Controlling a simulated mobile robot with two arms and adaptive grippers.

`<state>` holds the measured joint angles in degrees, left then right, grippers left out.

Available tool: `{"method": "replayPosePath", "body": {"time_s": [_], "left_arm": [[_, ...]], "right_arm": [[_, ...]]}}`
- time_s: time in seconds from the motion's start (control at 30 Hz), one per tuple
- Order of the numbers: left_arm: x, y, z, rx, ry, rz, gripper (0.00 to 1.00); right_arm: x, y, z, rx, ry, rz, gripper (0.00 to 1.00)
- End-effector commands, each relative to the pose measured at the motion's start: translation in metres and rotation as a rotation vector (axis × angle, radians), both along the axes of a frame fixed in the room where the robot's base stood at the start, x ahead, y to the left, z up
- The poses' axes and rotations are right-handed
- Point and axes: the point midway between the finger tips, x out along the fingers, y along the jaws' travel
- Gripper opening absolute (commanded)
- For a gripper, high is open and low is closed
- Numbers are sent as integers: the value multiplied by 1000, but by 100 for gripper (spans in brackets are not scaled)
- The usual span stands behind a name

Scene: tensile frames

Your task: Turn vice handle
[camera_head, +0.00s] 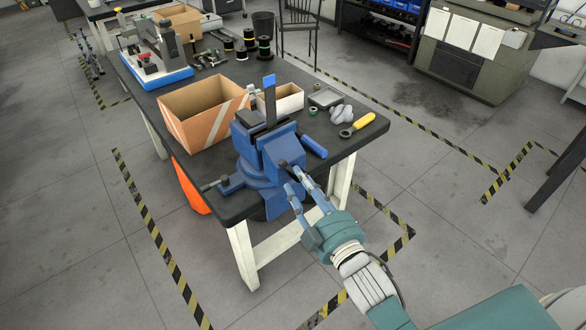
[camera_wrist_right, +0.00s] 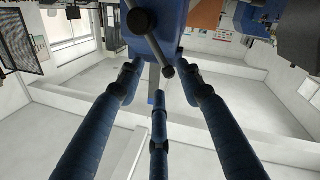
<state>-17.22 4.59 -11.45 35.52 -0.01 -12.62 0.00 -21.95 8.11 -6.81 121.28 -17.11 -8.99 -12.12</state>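The blue vice (camera_head: 262,150) stands on the near corner of the dark workbench. My right gripper (camera_head: 296,180) reaches up to the front of the vice from the lower right. In the right wrist view, the blue vice body (camera_wrist_right: 156,28) is at the top. The vice handle (camera_wrist_right: 178,42) is a grey rod with a dark ball end, close beyond the fingertips. My right gripper (camera_wrist_right: 160,78) has its three blue fingers spread apart, with nothing visibly held between them. In the head view, the handle is largely hidden by the fingers. My left gripper is in neither view.
The workbench (camera_head: 225,205) also carries a cardboard box (camera_head: 200,110), a smaller open box (camera_head: 284,101), a grey tray (camera_head: 325,98) and a yellow-handled tool (camera_head: 360,124). An orange object (camera_head: 190,188) is below the left bench edge.

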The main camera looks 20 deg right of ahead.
Motion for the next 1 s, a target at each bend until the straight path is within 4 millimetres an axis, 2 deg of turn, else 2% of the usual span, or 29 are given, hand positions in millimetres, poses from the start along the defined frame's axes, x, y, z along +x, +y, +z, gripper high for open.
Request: {"method": "replayPosePath", "body": {"time_s": [0.1,0.3,0.67,0.83,1.0], "left_arm": [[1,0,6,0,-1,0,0],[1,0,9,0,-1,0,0],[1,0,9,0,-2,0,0],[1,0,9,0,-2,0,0],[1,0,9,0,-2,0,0]], "right_arm": [[22,2,2,0,-1,0,36],[44,5,0,1,0,0,36],[49,6,-1,1,1,0,36],[48,6,-1,1,2,0,2],[48,6,-2,-1,4,-1,0]]}}
